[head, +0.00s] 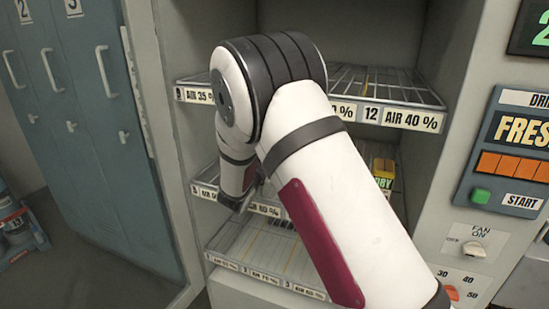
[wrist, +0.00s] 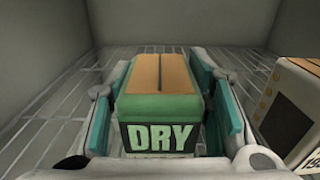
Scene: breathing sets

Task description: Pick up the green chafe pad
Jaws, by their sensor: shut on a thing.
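A green block with a tan-orange top and a front label reading DRY (wrist: 158,108) sits in the middle of the wrist view; I take it to be the green chafe pad. My gripper (wrist: 165,115) is shut on it, one teal-padded finger on each side. The block is over a wire rack, and I cannot tell whether it touches it. In the head view my gripper (head: 238,198) reaches into the middle shelf level of the cabinet, and the held block is hidden there behind my arm.
A pale box with a dark panel (wrist: 290,110) stands just right of my gripper. In the head view a yellow-topped item with a green-lettered label (head: 384,167) sits right on the middle shelf. An upper wire shelf (head: 385,84) overhangs; a lower rack (head: 262,250) looks empty.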

